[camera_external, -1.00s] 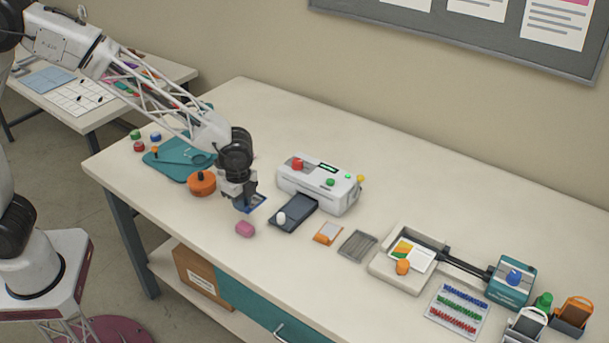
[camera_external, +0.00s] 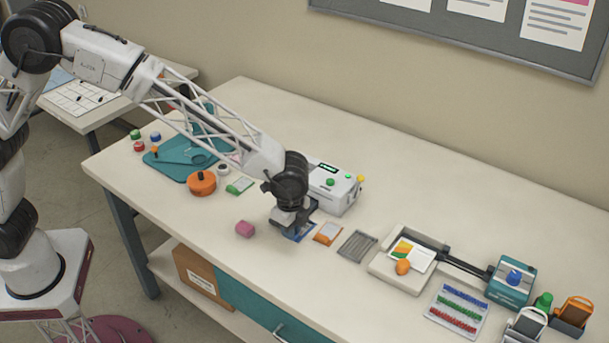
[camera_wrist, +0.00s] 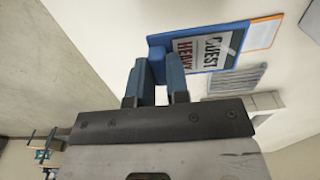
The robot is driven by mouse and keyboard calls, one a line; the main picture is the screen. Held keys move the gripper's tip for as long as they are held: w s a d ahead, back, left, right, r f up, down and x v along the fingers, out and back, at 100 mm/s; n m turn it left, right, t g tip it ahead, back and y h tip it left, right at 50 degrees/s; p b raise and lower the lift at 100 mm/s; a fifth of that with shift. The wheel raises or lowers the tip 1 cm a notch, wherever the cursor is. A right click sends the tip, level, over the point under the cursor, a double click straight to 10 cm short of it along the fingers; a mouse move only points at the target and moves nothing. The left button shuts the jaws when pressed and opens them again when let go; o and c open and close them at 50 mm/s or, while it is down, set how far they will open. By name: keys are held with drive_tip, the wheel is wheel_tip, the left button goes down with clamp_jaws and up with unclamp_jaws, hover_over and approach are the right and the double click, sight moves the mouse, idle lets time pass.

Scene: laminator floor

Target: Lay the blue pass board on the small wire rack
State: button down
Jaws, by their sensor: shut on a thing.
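My gripper (camera_external: 294,226) is shut on the blue pass board (camera_external: 302,237), low over the table in front of the white laminator. In the wrist view my gripper's two fingers (camera_wrist: 159,72) pinch one end of the blue pass board (camera_wrist: 205,48), whose face carries a white label with large lettering. The small wire rack (camera_external: 357,245) is empty and lies to the right of the board, beyond the orange card. The board is apart from the rack.
An orange-edged card (camera_external: 328,233) lies between the board and the rack. A pink block (camera_external: 245,229) is left of my gripper. The white laminator (camera_external: 335,190) stands behind. A white trimmer base (camera_external: 385,276) with an orange knob sits right of the rack.

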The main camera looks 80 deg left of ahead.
drive_tip(key=shift+w+d, duration=0.2)
drive_tip(key=shift+d, duration=0.05)
drive_tip(key=shift+w+f, duration=0.1)
hover_over(352, 251)
drive_tip(key=shift+d+f, duration=0.1)
drive_tip(key=shift+f, duration=0.6)
idle(0.5)
drive_tip(key=shift+f, duration=1.8)
drive_tip(key=shift+f, duration=0.1)
drive_tip(key=c, duration=1.1)
unclamp_jaws()
